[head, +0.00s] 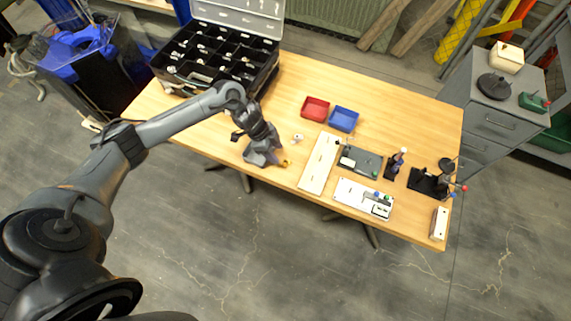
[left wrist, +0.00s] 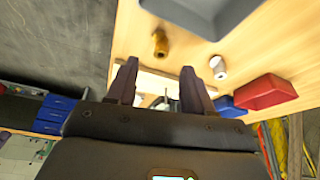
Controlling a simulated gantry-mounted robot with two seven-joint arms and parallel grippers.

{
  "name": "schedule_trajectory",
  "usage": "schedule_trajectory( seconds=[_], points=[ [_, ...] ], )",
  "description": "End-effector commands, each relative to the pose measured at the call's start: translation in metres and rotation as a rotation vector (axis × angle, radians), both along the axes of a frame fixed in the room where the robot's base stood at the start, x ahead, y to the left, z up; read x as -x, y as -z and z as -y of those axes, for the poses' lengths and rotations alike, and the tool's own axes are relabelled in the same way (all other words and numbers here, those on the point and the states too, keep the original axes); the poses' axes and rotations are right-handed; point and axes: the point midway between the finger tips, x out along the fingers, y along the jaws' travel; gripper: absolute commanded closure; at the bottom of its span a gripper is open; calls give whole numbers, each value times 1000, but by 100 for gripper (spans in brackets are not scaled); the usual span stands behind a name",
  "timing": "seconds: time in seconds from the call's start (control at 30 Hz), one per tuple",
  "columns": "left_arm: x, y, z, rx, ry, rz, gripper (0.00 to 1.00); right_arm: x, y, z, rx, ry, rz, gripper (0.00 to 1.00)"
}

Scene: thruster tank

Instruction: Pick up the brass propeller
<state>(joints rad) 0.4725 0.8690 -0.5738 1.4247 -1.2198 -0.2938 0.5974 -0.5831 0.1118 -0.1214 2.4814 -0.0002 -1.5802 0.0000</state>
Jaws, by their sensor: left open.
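The brass propeller (head: 285,162) is a small gold-brown piece on the wooden table, near its front edge. It also shows in the left wrist view (left wrist: 160,43), seen beyond the fingertips. A small white-silver piece (head: 298,138) stands beside it, apart from it, and shows in the left wrist view (left wrist: 217,67). My left gripper (left wrist: 158,68) is open and empty, with its two dark fingers spread. In the head view it hangs over the table just left of the brass propeller, not visibly touching it. My right gripper is not in view.
A grey tray-like object (left wrist: 205,14) lies close to the brass piece. Red (head: 315,108) and blue (head: 343,119) bins sit behind. A long pale board (head: 318,163) lies to the right, with fixtures beyond. A black compartment case (head: 170,72) stands at the back left.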

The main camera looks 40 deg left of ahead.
Motion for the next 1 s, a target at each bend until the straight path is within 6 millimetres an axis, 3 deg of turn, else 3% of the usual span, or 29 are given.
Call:
schedule_trajectory(
  seconds=[0.33, 0.7, 1.0],
  points=[
    [-5, 23, 9, 1, 1, 0, 48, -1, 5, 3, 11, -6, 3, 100],
    [-15, 60, 24, 0, 0, 0, 48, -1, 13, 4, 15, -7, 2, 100],
    [-16, 63, 25, 0, 1, 0, 48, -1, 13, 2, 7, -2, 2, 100]
  ],
)
